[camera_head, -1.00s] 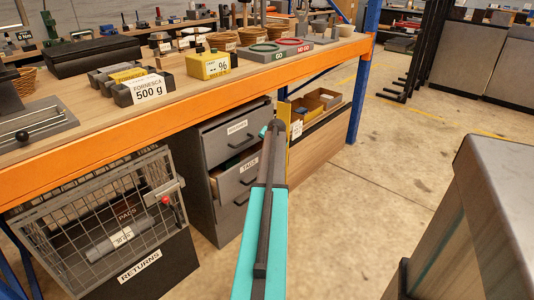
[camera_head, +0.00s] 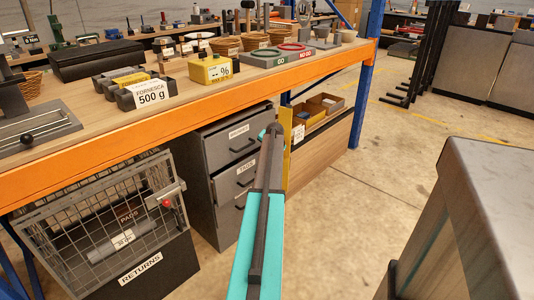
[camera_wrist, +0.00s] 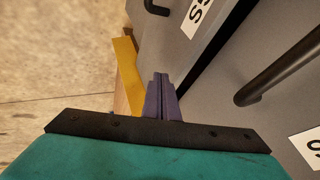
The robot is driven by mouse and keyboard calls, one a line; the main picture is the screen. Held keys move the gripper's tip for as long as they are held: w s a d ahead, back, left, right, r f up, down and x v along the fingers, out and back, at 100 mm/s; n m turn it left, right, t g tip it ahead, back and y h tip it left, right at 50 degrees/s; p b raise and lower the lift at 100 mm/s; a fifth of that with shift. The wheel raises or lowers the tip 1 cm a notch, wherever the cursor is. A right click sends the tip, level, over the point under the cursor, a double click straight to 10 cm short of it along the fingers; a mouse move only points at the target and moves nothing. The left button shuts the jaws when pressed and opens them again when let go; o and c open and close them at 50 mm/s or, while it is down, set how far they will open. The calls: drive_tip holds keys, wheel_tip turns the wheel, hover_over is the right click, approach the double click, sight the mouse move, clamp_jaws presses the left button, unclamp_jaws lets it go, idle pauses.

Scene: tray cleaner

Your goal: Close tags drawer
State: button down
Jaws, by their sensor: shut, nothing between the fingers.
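The grey drawer cabinet (camera_head: 203,180) stands under the orange-edged bench. Its tags drawer (camera_head: 226,184) is the middle one, marked TAGS, with a dark bar handle. Its front looks about flush with the drawer above, and no interior shows. My arm hides the right part of the fronts. My gripper (camera_head: 274,129) is in front of the cabinet's right side. In the wrist view my gripper (camera_wrist: 163,84) has its fingers together and empty, close beside the grey drawer fronts. I cannot tell whether it touches them. A dark handle (camera_wrist: 290,72) shows at the right there.
A wire returns cage (camera_head: 110,225) stands left of the cabinet. Cardboard bins (camera_head: 325,102) sit on a wooden unit at the right, beside a yellow panel (camera_head: 285,135). A grey-topped block (camera_head: 490,190) is at the right front. Open floor lies between.

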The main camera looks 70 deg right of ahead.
drive_tip(key=s+f+p+v, duration=0.1)
drive_tip(key=s+v, duration=0.1)
drive_tip(key=v, duration=0.9)
drive_tip(key=shift+s+a+r, duration=0.15)
drive_tip(key=shift+s+a, duration=0.2)
